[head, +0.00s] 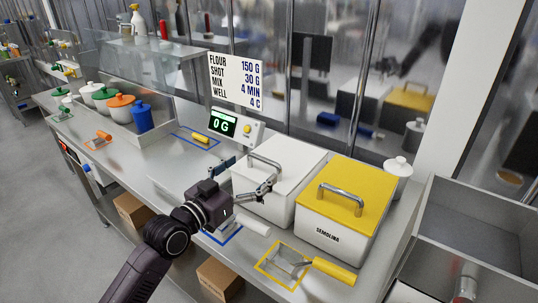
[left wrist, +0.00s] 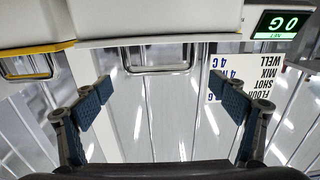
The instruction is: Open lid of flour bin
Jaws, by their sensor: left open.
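The white bin with a white lid (head: 285,165) and a metal bar handle (head: 270,160) stands on the steel counter, left of the semolina bin. Its lid looks closed; no name shows on it. My left gripper (head: 245,178) is open and empty, in front of the white bin's left side at about lid height. In the left wrist view, which is upside down, the handle (left wrist: 160,68) lies beyond and between the spread fingers (left wrist: 166,105), with no contact visible. My right gripper is not in view.
The semolina bin (head: 335,233) with its yellow lid stands close on the right. A scale (head: 225,124) reading 0 G is behind left. A white-handled scoop (head: 252,224) and a yellow-handled scoop (head: 333,271) lie in front. A clear partition runs behind the bins.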

